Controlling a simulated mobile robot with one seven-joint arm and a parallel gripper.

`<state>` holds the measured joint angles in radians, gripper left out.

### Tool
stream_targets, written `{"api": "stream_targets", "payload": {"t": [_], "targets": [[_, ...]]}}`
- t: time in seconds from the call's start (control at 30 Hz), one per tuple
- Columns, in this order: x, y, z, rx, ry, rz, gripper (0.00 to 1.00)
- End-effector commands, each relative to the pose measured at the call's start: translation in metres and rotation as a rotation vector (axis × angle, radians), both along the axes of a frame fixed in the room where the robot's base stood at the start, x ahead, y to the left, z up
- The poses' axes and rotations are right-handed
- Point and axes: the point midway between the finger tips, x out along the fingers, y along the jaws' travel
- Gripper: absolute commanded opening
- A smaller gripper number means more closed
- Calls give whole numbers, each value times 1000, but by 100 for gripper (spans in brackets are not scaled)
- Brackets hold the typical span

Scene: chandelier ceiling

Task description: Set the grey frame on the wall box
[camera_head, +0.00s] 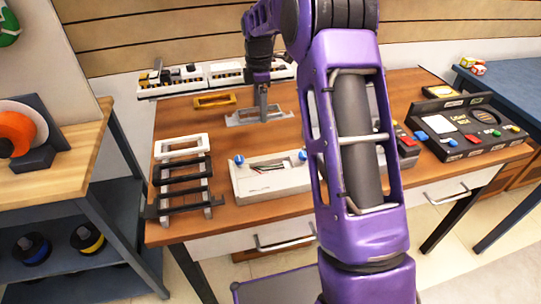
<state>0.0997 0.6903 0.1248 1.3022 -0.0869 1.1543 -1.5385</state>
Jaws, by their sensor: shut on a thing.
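The grey frame (240,121) is at the back middle of the wooden table, low over the tabletop or resting on it; I cannot tell which. My gripper (263,107) points down and is shut on the grey frame. The wall box (258,184) is a pale, low box nearer the front edge, with blue knobs at its upper corners and wires showing in its opening. The grey frame is behind it and apart from it. My purple arm hides the wall box's right end.
A white frame (181,147) and black frames (181,171) sit on a rack at the left. An ochre frame (215,101) lies behind. A long tray of parts (175,87) lines the back. A black case (468,128) stands right. Bare wood shows between the rack and wall box.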

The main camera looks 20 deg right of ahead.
Motion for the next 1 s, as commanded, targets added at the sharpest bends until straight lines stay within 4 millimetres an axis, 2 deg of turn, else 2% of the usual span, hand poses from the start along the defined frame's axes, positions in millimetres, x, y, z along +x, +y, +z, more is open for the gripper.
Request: {"api": "stream_targets", "payload": {"t": [0.43,0.57,0.67,0.77,1.0], "targets": [[0,0,0,0,0,0,23],[-9,0,6,0,0,2,23],[-26,1,13,1,1,4,23],[-51,1,22,1,0,6,23],[-120,0,34,0,0,4,23]]}}
